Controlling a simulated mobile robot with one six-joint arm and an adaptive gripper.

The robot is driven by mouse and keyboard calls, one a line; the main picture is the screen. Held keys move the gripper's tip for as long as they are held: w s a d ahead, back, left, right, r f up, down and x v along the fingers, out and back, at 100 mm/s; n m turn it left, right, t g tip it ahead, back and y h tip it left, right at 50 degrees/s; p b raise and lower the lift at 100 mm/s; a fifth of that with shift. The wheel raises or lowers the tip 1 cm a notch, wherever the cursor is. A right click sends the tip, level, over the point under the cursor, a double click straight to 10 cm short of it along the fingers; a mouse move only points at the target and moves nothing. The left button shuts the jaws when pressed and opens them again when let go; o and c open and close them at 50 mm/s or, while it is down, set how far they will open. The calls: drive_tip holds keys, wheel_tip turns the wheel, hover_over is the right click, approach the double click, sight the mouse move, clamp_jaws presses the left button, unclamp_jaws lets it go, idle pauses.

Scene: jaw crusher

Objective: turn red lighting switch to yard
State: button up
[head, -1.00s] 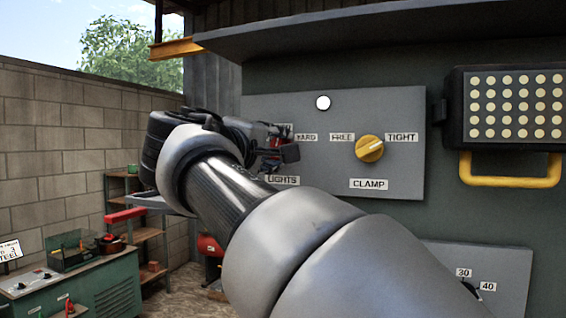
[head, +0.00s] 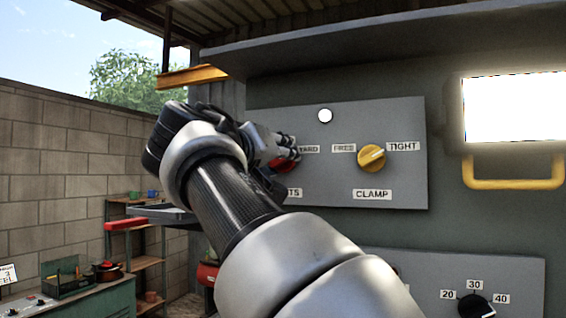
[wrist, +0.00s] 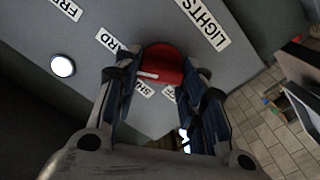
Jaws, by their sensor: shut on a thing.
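The red lighting switch (wrist: 165,62) is a round red knob on the grey panel (head: 350,112), with a white mark on its face. In the wrist view my gripper (wrist: 160,70) has one finger on each side of it, closed on it. In the head view the red knob (head: 285,164) shows partly behind my gripper (head: 288,152). The YARD label (wrist: 119,43) is partly covered by a finger. The LIGHTS label (wrist: 203,22) is clear in the wrist view. The white mark sits near the left finger; its exact setting is hard to read.
A yellow CLAMP knob (head: 371,158) and a white round button (head: 325,116) share the panel. A floodlight (head: 515,108) glows white at right, above a yellow handle (head: 513,184). A black dial (head: 475,306) is lower right. A green bench (head: 85,305) stands at left.

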idle(0.6)
drive_tip(key=o, duration=1.1)
drive_tip(key=shift+c, duration=0.2)
drive_tip(key=shift+s, duration=0.1)
drive_tip(key=v, duration=1.1)
drive_tip(key=shift+s+a, duration=0.15)
drive_tip(key=shift+s, duration=0.25)
